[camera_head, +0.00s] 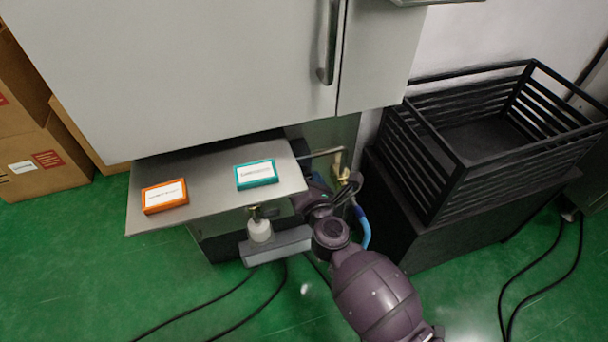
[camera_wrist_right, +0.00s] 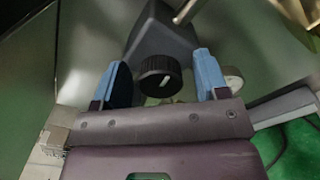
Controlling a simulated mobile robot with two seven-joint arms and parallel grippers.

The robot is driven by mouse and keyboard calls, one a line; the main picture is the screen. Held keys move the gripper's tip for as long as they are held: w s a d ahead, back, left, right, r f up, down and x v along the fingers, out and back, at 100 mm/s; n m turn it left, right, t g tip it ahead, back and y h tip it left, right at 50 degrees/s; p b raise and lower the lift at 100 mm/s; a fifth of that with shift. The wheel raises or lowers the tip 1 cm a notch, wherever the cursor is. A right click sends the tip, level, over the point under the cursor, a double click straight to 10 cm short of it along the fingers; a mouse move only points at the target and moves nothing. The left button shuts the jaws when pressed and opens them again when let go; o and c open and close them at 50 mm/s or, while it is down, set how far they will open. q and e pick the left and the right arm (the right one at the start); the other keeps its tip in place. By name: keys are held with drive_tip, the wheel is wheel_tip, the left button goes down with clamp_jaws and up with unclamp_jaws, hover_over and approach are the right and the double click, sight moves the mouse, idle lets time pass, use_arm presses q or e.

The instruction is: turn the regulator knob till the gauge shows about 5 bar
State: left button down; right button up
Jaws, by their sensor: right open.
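In the right wrist view the black regulator knob (camera_wrist_right: 160,76), with a pale line on its face, stands between the two blue fingers of my right gripper (camera_wrist_right: 161,74). The jaws are open, with a visible gap on each side of the knob. The round, pale gauge (camera_wrist_right: 234,78) shows partly behind the right-hand finger; its reading cannot be made out. In the head view my right gripper (camera_head: 312,192) is beside the shelf's right end, below a brass fitting (camera_head: 342,172). The knob and the gauge face cannot be made out there. My left gripper is not in view.
A metal shelf (camera_head: 215,193) holds an orange box (camera_head: 165,196) and a teal box (camera_head: 256,174). A blue hose (camera_head: 364,230) hangs close by my right arm. A black crate (camera_head: 440,180) stands to the right. Cables lie on the green floor.

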drive_tip(key=shift+c, duration=0.3)
drive_tip(key=c, duration=0.9)
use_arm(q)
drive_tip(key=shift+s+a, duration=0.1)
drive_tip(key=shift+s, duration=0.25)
use_arm(e)
drive_tip(key=shift+o, duration=0.2)
drive_tip(key=shift+n, duration=0.3)
